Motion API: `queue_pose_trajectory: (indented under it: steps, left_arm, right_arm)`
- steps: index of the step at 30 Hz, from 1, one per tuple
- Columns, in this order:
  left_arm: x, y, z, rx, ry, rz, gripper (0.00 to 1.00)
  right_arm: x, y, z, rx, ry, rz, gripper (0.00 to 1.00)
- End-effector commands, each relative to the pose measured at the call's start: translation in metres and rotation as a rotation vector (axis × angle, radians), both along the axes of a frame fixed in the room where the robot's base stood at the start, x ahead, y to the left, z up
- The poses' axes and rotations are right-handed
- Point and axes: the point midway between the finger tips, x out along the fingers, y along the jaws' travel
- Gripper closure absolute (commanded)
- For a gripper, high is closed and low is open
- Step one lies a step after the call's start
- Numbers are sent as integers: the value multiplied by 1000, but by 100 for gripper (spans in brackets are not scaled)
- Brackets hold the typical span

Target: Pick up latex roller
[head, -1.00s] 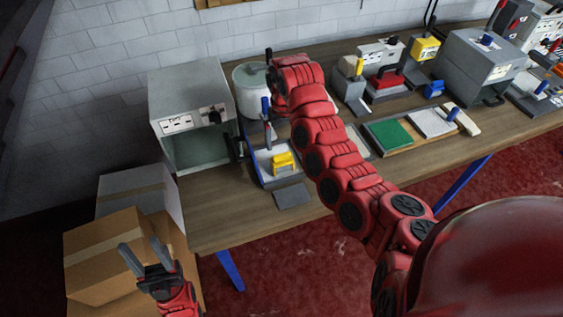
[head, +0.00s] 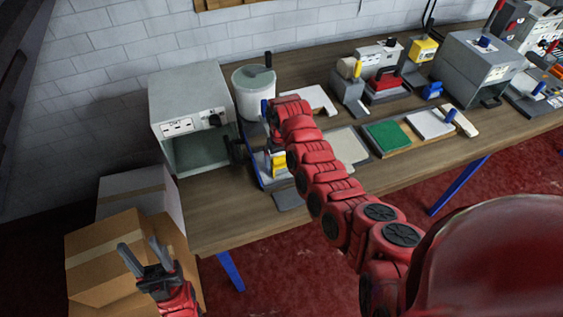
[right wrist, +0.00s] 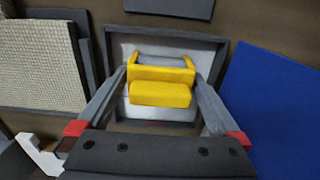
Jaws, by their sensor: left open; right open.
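A yellow block-shaped tool (head: 277,163), which looks like the latex roller, sits in a tray on the bench and is partly hidden by my right arm in the head view. In the right wrist view the yellow tool (right wrist: 160,88) has a grey bar at its far side and lies in a grey-rimmed tray (right wrist: 219,52) with a pale floor. My right gripper (right wrist: 159,78) is open, one finger on each side of the yellow tool; contact cannot be told. In the head view its fingers are hidden. My left gripper (head: 145,257) is open and empty, by the cardboard boxes.
A grey cabinet (head: 186,95) stands left of the tray, and a white pot (head: 253,100) behind it. A pale textured mat (head: 348,148) and a green pad (head: 388,136) lie to the right. A blue panel (right wrist: 268,105) is close beside the right finger. Bare bench lies in front.

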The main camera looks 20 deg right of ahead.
Motion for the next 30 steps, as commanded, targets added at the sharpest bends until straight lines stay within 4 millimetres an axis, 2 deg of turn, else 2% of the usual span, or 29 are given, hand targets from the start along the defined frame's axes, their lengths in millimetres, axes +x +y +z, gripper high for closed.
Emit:
queue_pose_trajectory:
  steps: [4, 12, 26, 27, 30]
  left_arm:
    - [0, 0, 4, 0, 0, 0, 50]
    - [0, 0, 4, 0, 0, 0, 50]
    - [0, 0, 4, 0, 0, 0, 50]
    - [0, 0, 4, 0, 0, 0, 50]
    - [0, 0, 4, 0, 0, 0, 50]
  right_arm:
    - [-1, 0, -8, 1, 3, -2, 0]
    - [-1, 0, -10, 2, 0, -2, 2]
    - [-1, 0, -10, 1, 1, -2, 85]
    - [-1, 0, -10, 1, 1, -2, 88]
    - [-1, 0, -10, 1, 1, -2, 88]
